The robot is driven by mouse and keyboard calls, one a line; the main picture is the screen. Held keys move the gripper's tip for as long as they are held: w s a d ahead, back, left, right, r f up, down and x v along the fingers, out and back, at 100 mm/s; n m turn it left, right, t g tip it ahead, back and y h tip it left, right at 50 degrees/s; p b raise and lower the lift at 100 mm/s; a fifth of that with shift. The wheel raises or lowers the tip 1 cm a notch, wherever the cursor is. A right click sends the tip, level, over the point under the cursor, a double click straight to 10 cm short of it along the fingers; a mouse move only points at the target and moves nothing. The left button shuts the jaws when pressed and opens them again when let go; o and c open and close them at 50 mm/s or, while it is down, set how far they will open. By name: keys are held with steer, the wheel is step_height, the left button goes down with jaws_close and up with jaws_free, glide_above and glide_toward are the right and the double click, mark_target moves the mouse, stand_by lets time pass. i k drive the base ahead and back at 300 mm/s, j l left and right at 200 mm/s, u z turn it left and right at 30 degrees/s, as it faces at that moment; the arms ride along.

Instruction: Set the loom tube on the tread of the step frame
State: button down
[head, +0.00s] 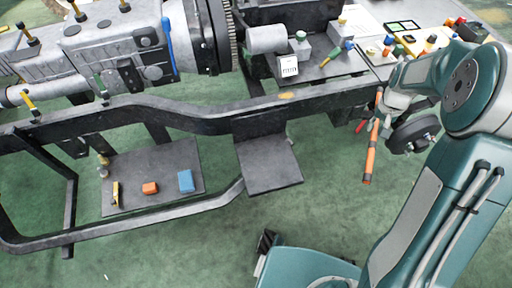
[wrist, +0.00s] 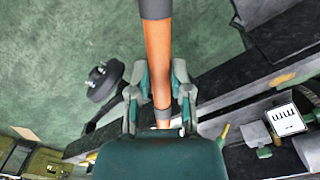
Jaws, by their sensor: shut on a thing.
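The loom tube (head: 370,162) is an orange tube with dark bands. It hangs nearly upright, slightly tilted, above the green floor at the right of the head view. My gripper (head: 381,108) is shut on its upper part. In the wrist view the tube (wrist: 158,50) runs between the two fingers of my gripper (wrist: 160,82), and its grey end passes the top edge. A flat dark square plate (head: 268,166), which looks like the tread of the step frame, sits below the black rail at the centre. It is bare, and the tube is to its right, apart from it.
The black chassis rail (head: 205,122) runs behind the tread. A lower plate (head: 130,168) at left carries small blocks, one orange (head: 150,188) and one blue (head: 186,181). A black wheel-like disc (head: 415,134) is near my gripper. Open floor lies between tube and tread.

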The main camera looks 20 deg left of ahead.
mark_target(156, 165)
steer(key=j+u, duration=0.2)
steer(key=u, duration=0.2)
steer(key=k+j+u, duration=0.1)
steer(key=u, duration=0.3)
steer(key=j+u, duration=0.25)
steer(key=u, duration=0.15)
